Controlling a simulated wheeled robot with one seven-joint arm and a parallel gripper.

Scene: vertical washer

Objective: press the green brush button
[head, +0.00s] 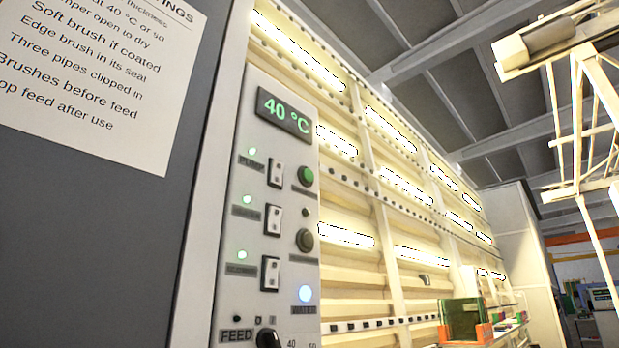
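A control panel (255,215) with a light face fills the middle left of the head view, seen at a steep angle from below. A round green button (306,176) sits at its upper right, below the display. The label under this button is too blurred to read with certainty. A second round button (304,240), dull grey-green, sits lower in the same column, with a small dark round part (305,212) between the two. My gripper is not in view, and nothing covers the buttons.
A display (284,111) reads 40 °C. Several rocker switches (273,221) stand left of the buttons beside lit green lamps. A bright lamp (305,293) sits above the WATER label, and a black knob (268,339) is at the bottom. A notice (95,75) hangs left.

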